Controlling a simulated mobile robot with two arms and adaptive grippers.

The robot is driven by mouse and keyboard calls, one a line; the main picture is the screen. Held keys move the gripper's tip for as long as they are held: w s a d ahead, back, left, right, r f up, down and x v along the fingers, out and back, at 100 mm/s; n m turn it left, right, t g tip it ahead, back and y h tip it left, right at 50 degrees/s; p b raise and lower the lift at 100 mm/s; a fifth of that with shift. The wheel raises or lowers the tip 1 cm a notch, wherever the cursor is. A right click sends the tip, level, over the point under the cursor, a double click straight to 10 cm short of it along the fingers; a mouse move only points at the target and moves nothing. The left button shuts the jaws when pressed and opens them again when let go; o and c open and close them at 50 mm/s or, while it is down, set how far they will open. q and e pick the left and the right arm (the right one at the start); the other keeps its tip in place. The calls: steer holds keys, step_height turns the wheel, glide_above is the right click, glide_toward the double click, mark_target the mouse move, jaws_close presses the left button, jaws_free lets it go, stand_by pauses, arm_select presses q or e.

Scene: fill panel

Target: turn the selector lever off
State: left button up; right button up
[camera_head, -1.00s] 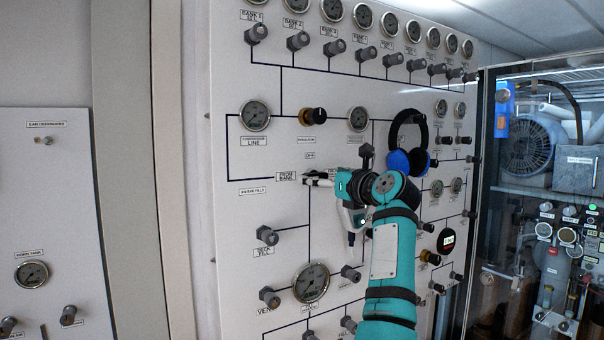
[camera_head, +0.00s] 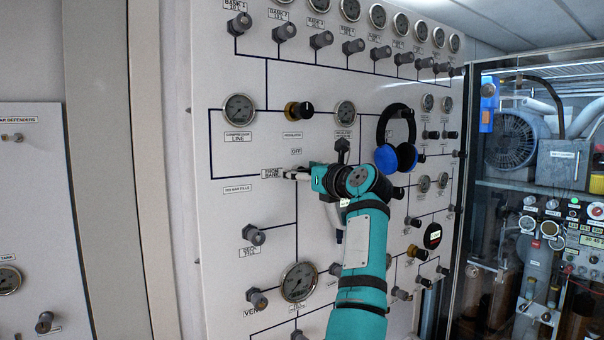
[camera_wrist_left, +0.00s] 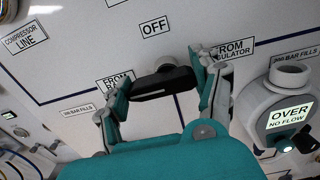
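The selector lever (camera_wrist_left: 160,85) is a black bar in the left wrist view, below the OFF label (camera_wrist_left: 155,24). It lies nearly level between the FROM BANK label (camera_wrist_left: 117,83) and the FROM REGULATOR label (camera_wrist_left: 233,50). My left gripper (camera_wrist_left: 163,75) is open, with one finger at each end of the bar; I cannot tell whether they touch it. The fingers partly cover both side labels. In the head view, my left gripper (camera_head: 299,175) is at the panel just right of the FROM BANK label and hides the lever. My right gripper is not in view.
The white panel (camera_head: 225,215) carries several gauges and knobs. Blue-and-black ear defenders (camera_head: 397,157) hang close right of my gripper. A knob (camera_head: 342,147) stands just above it. A glass-fronted cabinet (camera_head: 468,215) is at the right.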

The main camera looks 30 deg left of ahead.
arm_select(q)
steer(key=shift+c, duration=1.2)
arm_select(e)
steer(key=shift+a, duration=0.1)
